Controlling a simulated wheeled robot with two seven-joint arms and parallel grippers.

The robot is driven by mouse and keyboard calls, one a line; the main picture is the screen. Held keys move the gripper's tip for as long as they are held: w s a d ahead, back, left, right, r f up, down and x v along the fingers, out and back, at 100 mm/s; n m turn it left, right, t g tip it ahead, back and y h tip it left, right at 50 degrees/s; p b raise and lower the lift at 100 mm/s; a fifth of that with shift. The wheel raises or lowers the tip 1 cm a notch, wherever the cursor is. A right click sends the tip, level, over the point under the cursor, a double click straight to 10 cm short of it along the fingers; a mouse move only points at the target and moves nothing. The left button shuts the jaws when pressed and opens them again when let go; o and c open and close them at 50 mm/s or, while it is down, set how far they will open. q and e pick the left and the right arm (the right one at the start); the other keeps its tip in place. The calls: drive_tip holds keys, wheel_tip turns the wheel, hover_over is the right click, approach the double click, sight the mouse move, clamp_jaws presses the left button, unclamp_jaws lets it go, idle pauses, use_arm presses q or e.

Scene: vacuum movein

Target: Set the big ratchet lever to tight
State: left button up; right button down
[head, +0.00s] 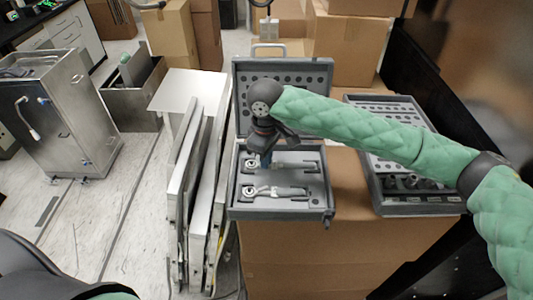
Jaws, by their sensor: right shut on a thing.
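An open grey tool case (281,213) sits on a cardboard box and holds two silver ratchets. The upper ratchet (251,169) lies in the back slot, partly hidden by my right gripper. The lower ratchet (275,191) lies in the front slot, handle pointing right. My right gripper (265,160) reaches down from above over the upper ratchet, near its head, and is shut on it. The contact is mostly hidden by the gripper. The lever and its setting are too small to make out. My left gripper is out of view.
The case's perforated lid (245,88) stands open behind my right gripper. A second open case (420,206) with sockets lies to the right, beneath my right arm. Upright panels (200,215) lean on the left. Cardboard boxes (345,48) stand behind.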

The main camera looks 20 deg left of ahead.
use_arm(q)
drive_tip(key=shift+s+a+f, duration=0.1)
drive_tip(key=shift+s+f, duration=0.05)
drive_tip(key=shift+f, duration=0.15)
use_arm(e)
drive_tip(key=c, duration=1.6)
unclamp_jaws()
drive_tip(key=shift+o, duration=0.2)
drive_tip(key=shift+r, duration=0.1)
drive_tip(key=shift+r, duration=0.25)
wheel_tip(320, 180, up, 6)
drive_tip(key=shift+a+f+b, duration=0.1)
drive_tip(key=shift+f+b, duration=0.05)
drive_tip(key=shift+b, duration=1)
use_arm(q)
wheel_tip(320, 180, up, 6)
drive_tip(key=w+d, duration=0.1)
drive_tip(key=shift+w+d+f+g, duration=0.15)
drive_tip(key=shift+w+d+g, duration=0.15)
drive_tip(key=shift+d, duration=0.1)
use_arm(e)
drive_tip(key=shift+r, duration=0.7)
